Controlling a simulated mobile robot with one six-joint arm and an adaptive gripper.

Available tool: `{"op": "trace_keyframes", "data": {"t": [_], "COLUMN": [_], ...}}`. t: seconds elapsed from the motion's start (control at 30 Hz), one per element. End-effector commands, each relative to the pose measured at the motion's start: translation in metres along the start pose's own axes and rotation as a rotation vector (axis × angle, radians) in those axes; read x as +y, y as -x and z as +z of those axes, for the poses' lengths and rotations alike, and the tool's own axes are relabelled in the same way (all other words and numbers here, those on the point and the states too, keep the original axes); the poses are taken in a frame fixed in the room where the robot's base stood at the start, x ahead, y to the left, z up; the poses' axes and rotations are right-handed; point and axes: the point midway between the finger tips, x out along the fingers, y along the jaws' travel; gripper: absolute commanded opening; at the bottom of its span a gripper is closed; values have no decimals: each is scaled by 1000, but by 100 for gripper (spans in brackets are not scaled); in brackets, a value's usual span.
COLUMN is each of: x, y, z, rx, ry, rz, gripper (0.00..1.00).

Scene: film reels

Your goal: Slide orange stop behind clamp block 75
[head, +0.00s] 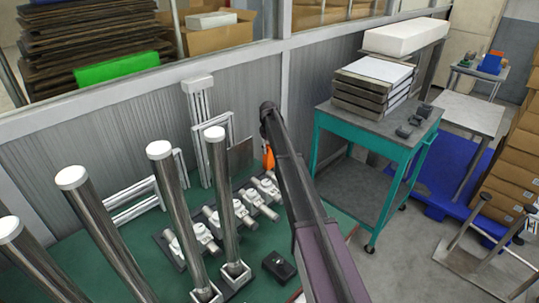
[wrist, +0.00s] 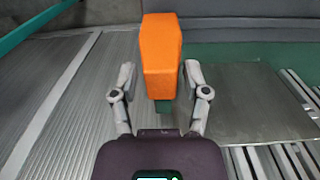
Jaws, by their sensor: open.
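The orange stop (wrist: 161,55) stands in the upper middle of the wrist view, with a dark green part below it. My gripper (wrist: 160,68) is open, with one finger on each side of the stop and visible gaps between. In the head view the stop (head: 269,158) is a small orange patch left of my arm, partly hidden by it; my fingers are hidden there. Several pale clamp blocks (head: 264,194) sit in a row on dark plates on the green table. I cannot read any number, so I cannot tell which is block 75.
Tall metal posts (head: 172,195) with white caps stand at the front left of the green table (head: 75,262). A small black box (head: 279,266) lies near my arm. A grey ribbed wall (head: 60,150) runs behind. A teal cart (head: 335,118) stands at the right.

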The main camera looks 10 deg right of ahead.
Motion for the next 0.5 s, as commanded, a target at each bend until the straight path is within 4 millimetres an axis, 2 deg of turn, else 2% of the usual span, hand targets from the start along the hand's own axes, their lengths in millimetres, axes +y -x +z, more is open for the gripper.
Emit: {"op": "trace_keyframes", "data": {"t": [0.03,0.2,0.5], "x": [0,0,0], "y": [-6,-11,-12], "z": [0,0,0], "rx": [0,0,0], "ry": [0,0,0], "rz": [0,0,0], "gripper": [60,60,60]}}
